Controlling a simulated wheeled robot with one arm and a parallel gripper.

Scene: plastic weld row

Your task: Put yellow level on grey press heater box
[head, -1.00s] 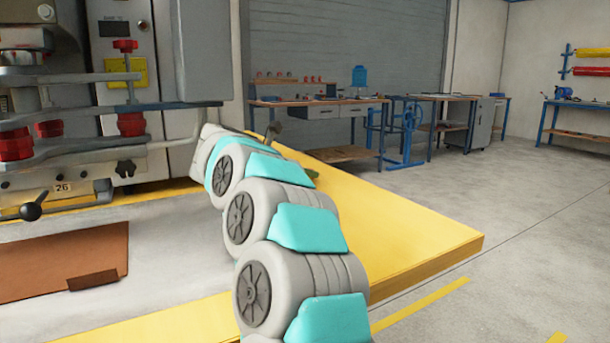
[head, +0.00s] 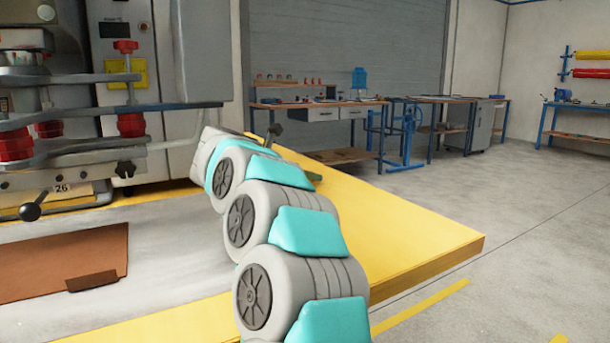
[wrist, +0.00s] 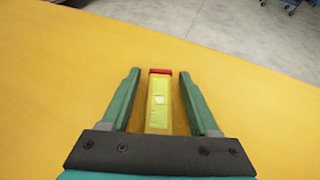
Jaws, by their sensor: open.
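The yellow level (wrist: 159,103), a slim bar with a red end and a pale round spot, lies on the yellow platform (wrist: 60,80) in the wrist view. My gripper (wrist: 160,78) is open, with one green finger on each side of the level and a gap visible on both sides. In the head view my arm hides the level, and only a small green bit of my gripper (head: 314,176) shows past it. No box clearly identifiable as the grey press heater box shows; the grey press machine (head: 90,100) stands at the left in the head view.
A brown sheet (head: 65,262) lies on the grey surface at the front left. A black ball-ended lever (head: 32,211) sticks out from the machine. The yellow platform's right edge drops to open floor (head: 520,240). Workbenches (head: 320,105) stand far back.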

